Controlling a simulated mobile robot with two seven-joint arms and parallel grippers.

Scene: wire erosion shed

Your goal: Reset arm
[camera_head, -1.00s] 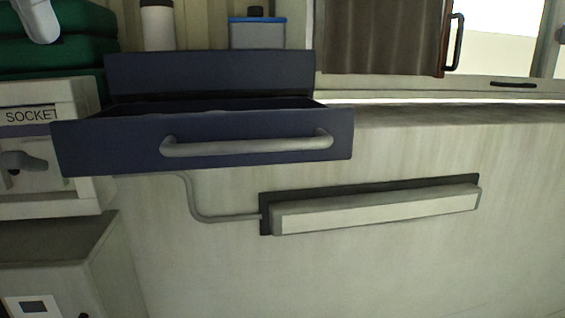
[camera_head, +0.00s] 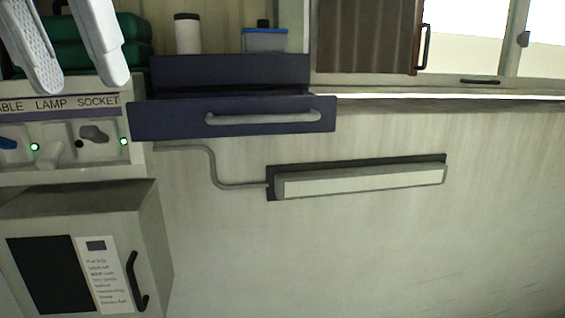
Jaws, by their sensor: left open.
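My left gripper (camera_head: 82,88) hangs into the top left corner of the head view. Its two pale fingers are spread apart with nothing between them. It shows in front of the green stacked items (camera_head: 133,48) and above the socket panel (camera_head: 60,103). The rest of the left arm is out of the picture. My right gripper is not in view.
A dark blue drawer (camera_head: 170,120) with a grey bar handle (camera_head: 262,118) stands pulled out from the wall. A long lamp (camera_head: 360,181) is fixed below it. A grey cabinet (camera_head: 155,240) stands at lower left. The wall at lower right is bare.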

